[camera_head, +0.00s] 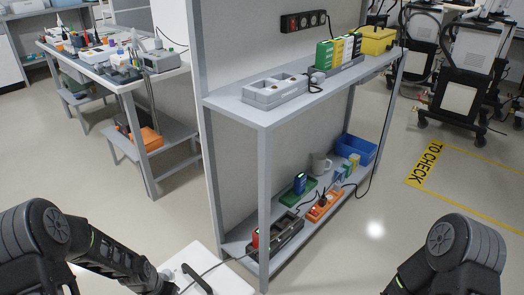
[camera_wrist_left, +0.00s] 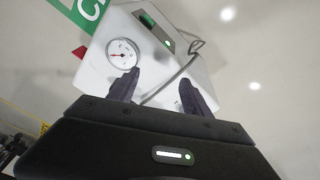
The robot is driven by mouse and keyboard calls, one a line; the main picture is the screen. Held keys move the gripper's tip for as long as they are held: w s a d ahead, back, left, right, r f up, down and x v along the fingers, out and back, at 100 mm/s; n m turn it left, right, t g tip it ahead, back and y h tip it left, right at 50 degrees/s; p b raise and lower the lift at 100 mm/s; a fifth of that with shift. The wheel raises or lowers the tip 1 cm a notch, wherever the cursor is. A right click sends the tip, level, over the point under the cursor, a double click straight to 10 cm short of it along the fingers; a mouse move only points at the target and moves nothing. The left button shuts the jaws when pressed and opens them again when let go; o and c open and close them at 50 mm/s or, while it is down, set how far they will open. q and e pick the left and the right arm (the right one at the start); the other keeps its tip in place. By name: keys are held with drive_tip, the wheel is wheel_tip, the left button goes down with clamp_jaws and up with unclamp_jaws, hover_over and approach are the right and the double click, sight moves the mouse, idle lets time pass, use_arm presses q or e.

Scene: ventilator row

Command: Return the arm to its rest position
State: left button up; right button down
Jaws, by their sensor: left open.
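My left arm (camera_head: 112,258) reaches in from the lower left of the head view, and its gripper is cut off at the bottom edge. In the left wrist view my left gripper (camera_wrist_left: 160,93) is open, with two dark fingers apart and nothing held between them. Behind the fingers is a white device (camera_wrist_left: 152,62) with a round gauge (camera_wrist_left: 122,54) and a grey cable; I cannot tell whether the fingers touch it. My right arm (camera_head: 452,255) shows folded at the lower right, and its gripper is out of view.
A white case (camera_head: 228,283) with a black handle is beside my left arm. A grey two-level shelf (camera_head: 230,112) with chargers and boxes stands ahead. A cluttered workbench (camera_head: 130,85) is at the left, wheeled machines (camera_head: 470,70) at the back right. Floor at the right is free.

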use_arm(q)
drive_tip(key=s+d+f+n+g+h, duration=0.1)
drive_tip(key=s+d+f+n, duration=0.1)
drive_tip(key=s+d, duration=0.8)
drive_tip(key=s+d+f+n+h, duration=0.2)
drive_tip(key=s+d+f, duration=0.1)
drive_tip(key=s+d, duration=0.75)
wheel_tip(320, 180, up, 22)
drive_tip(key=w+d+p, duration=0.1)
drive_tip(key=d+p, duration=0.2)
drive_tip(key=p, duration=1.8)
drive_tip(key=shift+w+m+g+p, duration=0.2)
drive_tip(key=shift+m+g+p, duration=0.1)
drive_tip(key=shift+p, duration=0.05)
